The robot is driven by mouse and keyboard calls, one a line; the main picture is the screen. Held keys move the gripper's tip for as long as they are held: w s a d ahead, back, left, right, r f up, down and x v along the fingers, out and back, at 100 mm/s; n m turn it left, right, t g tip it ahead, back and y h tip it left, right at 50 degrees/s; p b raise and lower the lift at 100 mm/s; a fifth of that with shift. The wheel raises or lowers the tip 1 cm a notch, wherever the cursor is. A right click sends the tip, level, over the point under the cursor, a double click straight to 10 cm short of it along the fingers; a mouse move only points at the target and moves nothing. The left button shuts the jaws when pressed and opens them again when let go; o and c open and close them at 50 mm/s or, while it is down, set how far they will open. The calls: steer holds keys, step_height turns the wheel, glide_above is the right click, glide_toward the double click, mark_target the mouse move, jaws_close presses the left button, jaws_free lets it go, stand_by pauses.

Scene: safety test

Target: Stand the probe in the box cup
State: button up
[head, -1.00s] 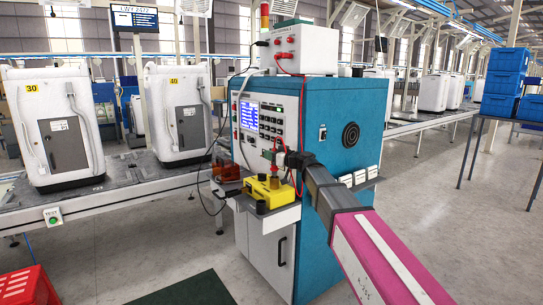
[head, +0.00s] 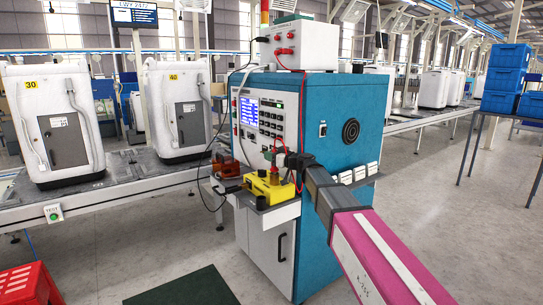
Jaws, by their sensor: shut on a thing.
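The yellow box (head: 262,190) sits on the grey shelf at the front of the blue test cabinet, with dark round parts on its top. My gripper (head: 276,160) is just above the box, at its back right. It is shut on the probe (head: 275,172), a small reddish piece, which points down toward the top of the box. A red lead (head: 298,180) hangs in a loop by the gripper. The cup is too small and too covered to make out, so I cannot tell whether the probe tip is in it.
The blue cabinet (head: 345,105) stands close behind my arm. An orange-brown block (head: 226,160) and a black lead (head: 206,190) lie left of the box. A conveyor (head: 120,190) carries white machines at left. A red crate (head: 28,285) is on the floor at bottom left.

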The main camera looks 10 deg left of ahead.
steer(key=o, duration=0.9)
